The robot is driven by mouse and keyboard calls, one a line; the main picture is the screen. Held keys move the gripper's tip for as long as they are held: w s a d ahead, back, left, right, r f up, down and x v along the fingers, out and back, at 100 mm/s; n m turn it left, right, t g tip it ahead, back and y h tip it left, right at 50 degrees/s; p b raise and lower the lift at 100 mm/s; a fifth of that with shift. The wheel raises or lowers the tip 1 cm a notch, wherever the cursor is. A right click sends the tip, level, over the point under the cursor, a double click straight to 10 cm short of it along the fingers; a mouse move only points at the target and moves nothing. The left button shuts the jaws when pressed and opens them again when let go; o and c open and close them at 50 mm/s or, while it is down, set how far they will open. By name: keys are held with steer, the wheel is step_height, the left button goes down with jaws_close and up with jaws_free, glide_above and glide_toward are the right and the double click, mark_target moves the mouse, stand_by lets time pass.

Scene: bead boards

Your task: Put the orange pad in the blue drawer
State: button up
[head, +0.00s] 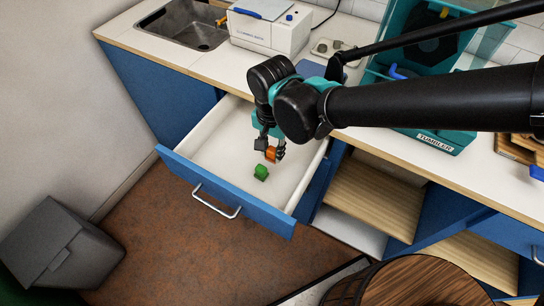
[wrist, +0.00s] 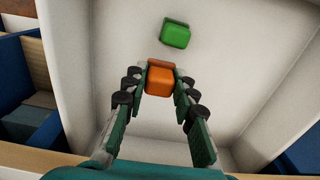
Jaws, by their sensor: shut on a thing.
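The blue drawer (head: 260,211) is pulled open, with a white inside and a silver handle on its front. My gripper (head: 270,150) is over the drawer's inside. It is shut on the orange pad (head: 271,155), a small block with rounded edges. In the wrist view the orange pad (wrist: 160,78) sits between the fingertips of my gripper (wrist: 160,84), against the white drawer floor (wrist: 225,65). I cannot tell whether the pad touches the floor. A green pad (head: 261,172) lies on the drawer floor, apart from the orange one; it also shows in the wrist view (wrist: 175,35).
The counter above holds a sink (head: 180,27), a white machine (head: 270,30) and a teal tumbler (head: 440,138). Open wooden shelves (head: 375,195) are right of the drawer. A grey bin (head: 60,245) stands on the floor at left. The drawer's left part is clear.

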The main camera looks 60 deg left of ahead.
mark_target(272, 158)
steer(key=shift+f, duration=1.85)
steer(key=shift+f, duration=0.1)
steer(key=o, duration=1)
steer(key=shift+o, duration=0.2)
step_height(272, 158, up, 12)
steer(key=shift+r, duration=0.15)
